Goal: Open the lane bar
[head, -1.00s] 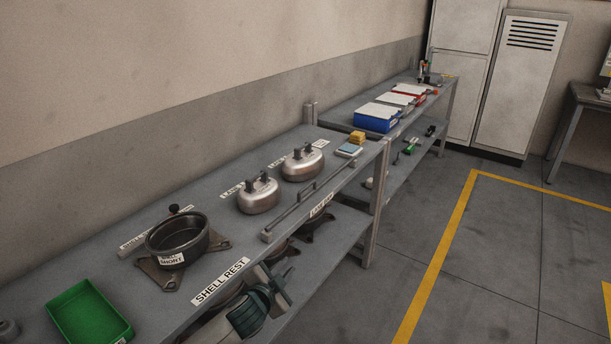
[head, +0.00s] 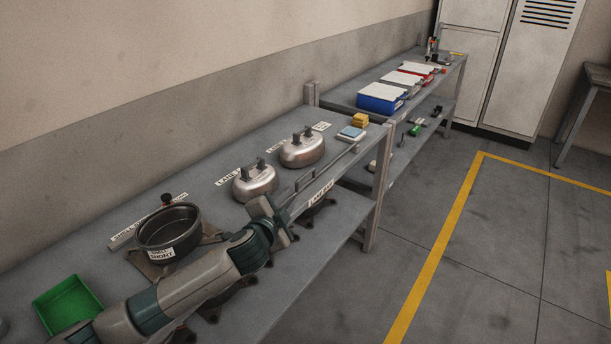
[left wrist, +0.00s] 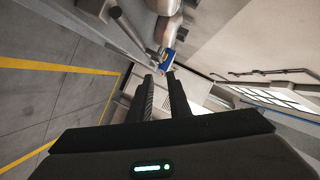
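The lane bar (head: 320,172) is a thin grey rail along the front edge of the near bench, beside the "LANE BAR" label (head: 320,193). Its near end is hidden behind my left gripper (head: 284,214) in the head view. Two silvery domed shells (head: 255,182) (head: 302,149) with dark lugs stand on the bench behind the bar. My left gripper is at the near end of the bar. In the left wrist view its two dark fingers (left wrist: 161,77) are apart with nothing between them. A grey bar (left wrist: 128,28) lies ahead and left of them. My right gripper is not seen.
A dark pot labelled "SHELL SHORT" (head: 168,230) and a green tray (head: 67,303) are at the near left. A lower shelf (head: 340,222) lies below. The floor at right is clear.

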